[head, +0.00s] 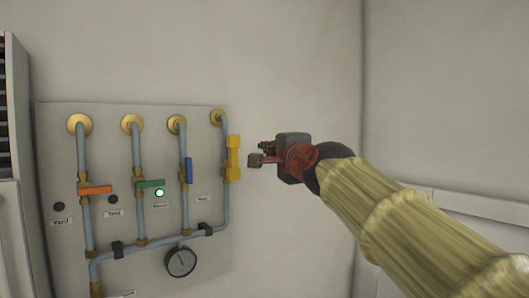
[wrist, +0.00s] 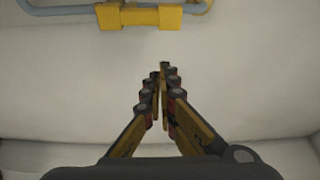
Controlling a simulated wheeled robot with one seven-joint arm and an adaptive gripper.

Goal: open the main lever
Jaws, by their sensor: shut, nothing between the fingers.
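A wall panel (head: 60,130) carries several pipes with coloured levers in the head view. An orange lever (head: 96,190) and a green lever (head: 150,184) lie across their pipes. A blue lever (head: 189,171) and a yellow lever (head: 233,158) stand along theirs. In the wrist view the closed fingers (wrist: 164,70) point toward the yellow lever (wrist: 140,17) at the top edge.
A pressure gauge (head: 181,262) hangs low on the panel. A green indicator light (head: 159,193) is lit. A brass fitting (head: 96,288) and a label (head: 124,293) are cut by the bottom edge. A dark-slatted cabinet (head: 8,120) stands at far left. The wall right of the panel is bare.

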